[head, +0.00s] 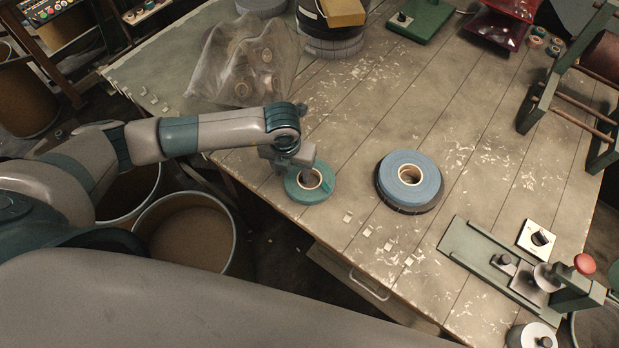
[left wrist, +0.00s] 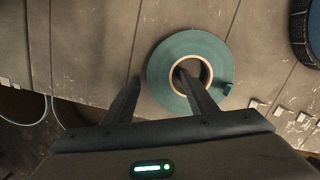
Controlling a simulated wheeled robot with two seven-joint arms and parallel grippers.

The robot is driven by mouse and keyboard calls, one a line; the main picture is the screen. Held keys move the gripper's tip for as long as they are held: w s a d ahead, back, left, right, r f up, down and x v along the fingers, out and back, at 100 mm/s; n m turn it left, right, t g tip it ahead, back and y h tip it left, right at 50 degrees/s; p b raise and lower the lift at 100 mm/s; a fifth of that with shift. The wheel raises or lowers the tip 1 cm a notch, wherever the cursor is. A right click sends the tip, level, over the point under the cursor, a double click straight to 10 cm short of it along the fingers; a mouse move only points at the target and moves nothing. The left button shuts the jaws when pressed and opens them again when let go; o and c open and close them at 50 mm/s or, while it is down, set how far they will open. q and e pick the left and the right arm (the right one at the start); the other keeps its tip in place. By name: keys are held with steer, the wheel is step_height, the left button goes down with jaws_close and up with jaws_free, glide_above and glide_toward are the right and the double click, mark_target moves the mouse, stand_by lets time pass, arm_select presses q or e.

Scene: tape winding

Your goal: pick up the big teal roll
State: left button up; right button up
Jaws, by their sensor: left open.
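The big teal roll (head: 317,191) lies flat on the wooden table near its front left edge, with a pale core ring. It also shows in the left wrist view (left wrist: 163,76), with a loose tape end on its right side. My left gripper (head: 306,178) is over the roll. In the left wrist view my left gripper (left wrist: 158,82) is open, with one finger over the roll's core hole and the other outside the roll on its left. I cannot tell how far down the fingertips reach. My right gripper is not in view.
A larger blue roll on a dark disc (head: 425,181) lies to the right. A green winding device (head: 500,267) stands at the front right. A clear bag (head: 240,75) lies behind my left arm. Bins (head: 190,232) stand below the table's left edge. The table between the rolls is mostly clear.

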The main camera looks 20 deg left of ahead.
arm_select(q)
steer(key=c, duration=1.3)
steer(key=shift+r, duration=0.15)
steer(key=shift+r+b, duration=0.45)
steer(key=shift+r, duration=0.05)
step_height(320, 180, up, 2)
steer(key=shift+r+b, duration=0.1)
steer(key=shift+b, duration=0.55)
steer(key=shift+s+d+r+b, duration=0.1)
steer(key=shift+d+r+b, duration=0.6)
steer(key=shift+d+r, duration=0.9)
steer(key=shift+d+r+b, duration=0.7)
steer(key=shift+d+r, duration=0.25)
steer(key=shift+d, duration=1.35)
steer(key=shift+s+d+r+b, duration=0.1)
steer(key=shift+d+r+b, duration=0.6)
steer(key=shift+d+r, duration=0.9)
steer(key=shift+d+f, duration=0.35)
